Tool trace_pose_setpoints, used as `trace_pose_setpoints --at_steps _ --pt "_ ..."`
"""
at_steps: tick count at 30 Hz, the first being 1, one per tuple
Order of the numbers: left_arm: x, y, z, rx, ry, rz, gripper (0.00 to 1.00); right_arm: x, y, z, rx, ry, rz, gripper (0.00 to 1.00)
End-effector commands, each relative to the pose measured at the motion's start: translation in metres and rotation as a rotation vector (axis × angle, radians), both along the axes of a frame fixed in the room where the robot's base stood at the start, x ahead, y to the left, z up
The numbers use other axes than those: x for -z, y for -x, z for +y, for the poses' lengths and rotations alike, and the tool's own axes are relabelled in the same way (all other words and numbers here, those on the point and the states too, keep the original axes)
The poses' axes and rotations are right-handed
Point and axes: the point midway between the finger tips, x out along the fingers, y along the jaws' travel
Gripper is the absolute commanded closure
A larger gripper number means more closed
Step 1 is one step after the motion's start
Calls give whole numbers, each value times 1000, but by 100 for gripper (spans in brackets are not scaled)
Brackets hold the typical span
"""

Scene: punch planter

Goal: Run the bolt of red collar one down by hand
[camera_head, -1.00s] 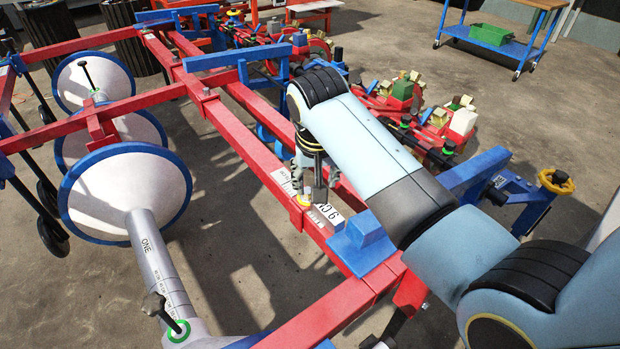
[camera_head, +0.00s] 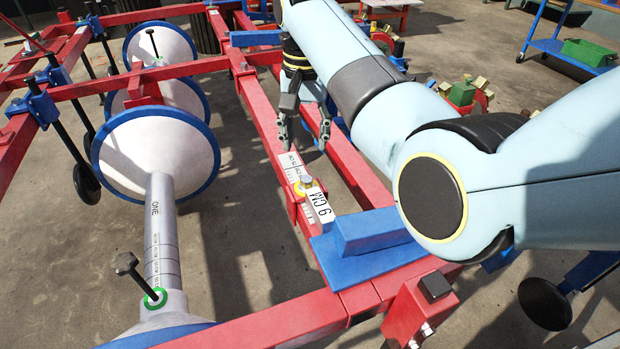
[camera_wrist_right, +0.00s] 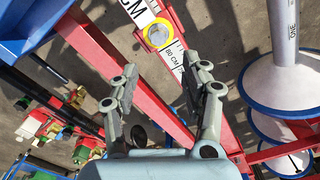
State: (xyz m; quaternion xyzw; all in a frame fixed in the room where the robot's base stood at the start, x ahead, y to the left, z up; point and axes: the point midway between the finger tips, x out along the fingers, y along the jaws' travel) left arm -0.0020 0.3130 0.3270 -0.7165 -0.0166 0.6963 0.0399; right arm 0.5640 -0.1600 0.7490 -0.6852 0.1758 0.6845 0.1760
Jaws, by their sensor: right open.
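The red collar (camera_head: 293,208) sits around the long red beam. Its bolt (camera_head: 304,182) has a grey head over a yellow ring. In the right wrist view the bolt head (camera_wrist_right: 158,34) and its yellow ring show at the top, ahead of the fingertips. My right gripper (camera_head: 302,143) is open and empty, pointing down over the beam. It is apart from the bolt, a little beyond it along the beam. It also shows in the wrist view (camera_wrist_right: 160,74), with nothing between its fingers. My left gripper is not in view.
A white "9 CM" plate (camera_head: 319,206) lies beside the bolt, and a blue block (camera_head: 370,231) stands just nearer. A white scale strip (camera_head: 289,164) runs along the beam. A cone marked ONE (camera_head: 155,155) stands left. A parallel red beam (camera_head: 361,178) runs close right.

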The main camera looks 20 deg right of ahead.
Motion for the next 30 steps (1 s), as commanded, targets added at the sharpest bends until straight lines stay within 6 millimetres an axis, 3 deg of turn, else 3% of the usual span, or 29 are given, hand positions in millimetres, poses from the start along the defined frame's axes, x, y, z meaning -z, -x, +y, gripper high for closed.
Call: trace_pose_setpoints --at_steps 9,15,27,30 --pt "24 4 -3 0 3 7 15 66 2 -1 1 2 7 54" --pt "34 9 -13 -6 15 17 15 94 2 -1 1 2 3 54" --pt "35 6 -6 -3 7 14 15 100 1 -1 1 2 1 54" --pt "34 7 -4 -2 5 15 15 100 1 -1 1 2 1 66"
